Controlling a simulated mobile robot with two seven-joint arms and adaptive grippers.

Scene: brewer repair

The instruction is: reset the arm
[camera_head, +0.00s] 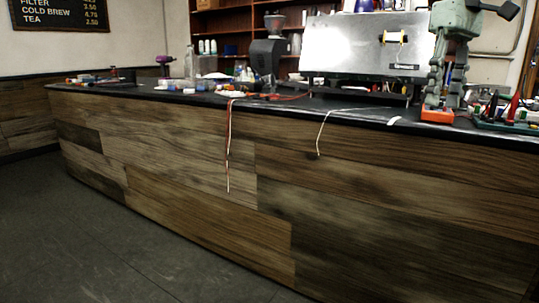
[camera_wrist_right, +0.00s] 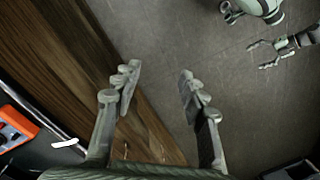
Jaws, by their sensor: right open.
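My right gripper (camera_head: 443,101) hangs fingers-down at the right end of the counter in the head view, over or in front of an orange item (camera_head: 437,115). In the right wrist view my right gripper (camera_wrist_right: 160,90) is open, with nothing between its fingers. Counter front and floor show beyond them. What seems to be my left gripper (camera_wrist_right: 268,54) shows small at the upper right of the right wrist view, fingers apart and empty, over the floor. It is not in the head view.
The dark counter (camera_head: 190,95) holds a grinder (camera_head: 268,50), a metal-panelled machine (camera_head: 350,45), bottles and small parts. A red cable (camera_head: 228,140) and a pale cable (camera_head: 321,130) hang over its front. The floor (camera_head: 90,240) in front is clear.

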